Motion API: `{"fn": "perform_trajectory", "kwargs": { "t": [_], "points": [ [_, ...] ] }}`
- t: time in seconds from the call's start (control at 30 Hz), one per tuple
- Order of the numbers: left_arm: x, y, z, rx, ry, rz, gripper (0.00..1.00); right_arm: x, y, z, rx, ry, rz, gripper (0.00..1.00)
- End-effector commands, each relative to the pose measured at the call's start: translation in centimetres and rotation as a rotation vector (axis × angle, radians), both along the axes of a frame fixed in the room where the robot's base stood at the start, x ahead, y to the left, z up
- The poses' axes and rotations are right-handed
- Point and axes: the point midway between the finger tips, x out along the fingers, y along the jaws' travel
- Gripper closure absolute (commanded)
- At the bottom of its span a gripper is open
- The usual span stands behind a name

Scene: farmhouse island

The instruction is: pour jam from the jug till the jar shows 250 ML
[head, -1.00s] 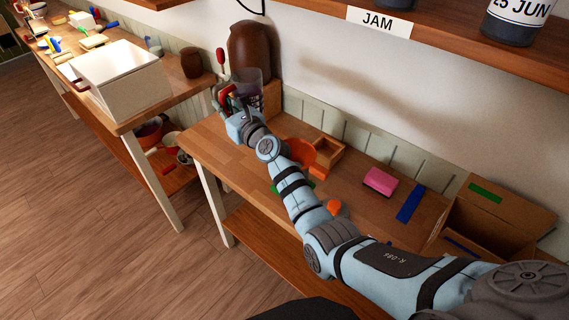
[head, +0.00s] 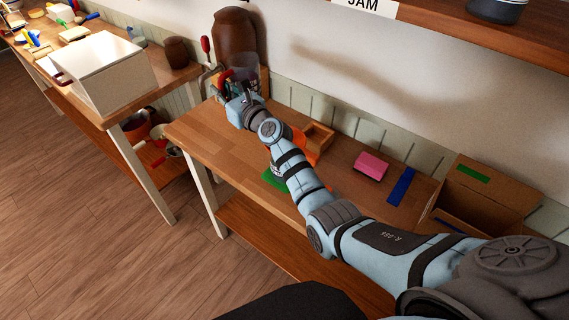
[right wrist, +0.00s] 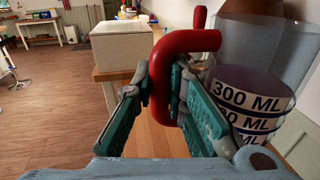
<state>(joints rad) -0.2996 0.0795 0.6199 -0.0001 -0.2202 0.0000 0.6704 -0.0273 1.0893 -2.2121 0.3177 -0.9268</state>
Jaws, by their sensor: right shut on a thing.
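My right gripper (head: 237,90) is shut on a red handle, which shows between the fingers in the right wrist view (right wrist: 172,85). The handle reaches toward a clear vessel (right wrist: 250,45), which looks like the jug. Dark purple contents and white bands show in it, the top one reading 300 ML; lower bands are partly cut off. In the head view the clear jug (head: 246,68) is upright at the table's far left end. A small banded item (head: 275,168), perhaps the jar, is mostly hidden behind my right arm, by a green patch (head: 270,181). My left gripper is out of view.
A brown urn (head: 235,38) stands behind the jug. A wooden box (head: 319,137), pink block (head: 371,166), blue strip (head: 401,186) and open cardboard box (head: 487,190) lie to the right. A shelf (head: 450,35) overhangs. A white box (head: 105,75) is on the left table.

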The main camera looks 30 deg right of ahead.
Motion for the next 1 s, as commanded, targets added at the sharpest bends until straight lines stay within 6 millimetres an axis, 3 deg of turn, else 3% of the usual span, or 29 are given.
{"fn": "perform_trajectory", "kwargs": {
  "t": [0.7,1.0],
  "points": [
    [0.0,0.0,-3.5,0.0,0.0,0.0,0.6,0.0,-10.0,-0.2,-0.002,-0.004,-0.001,1.0],
    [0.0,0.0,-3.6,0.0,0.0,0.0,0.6,0.0,-10.8,0.1,0.0,-0.003,0.0,1.0]
  ]
}}
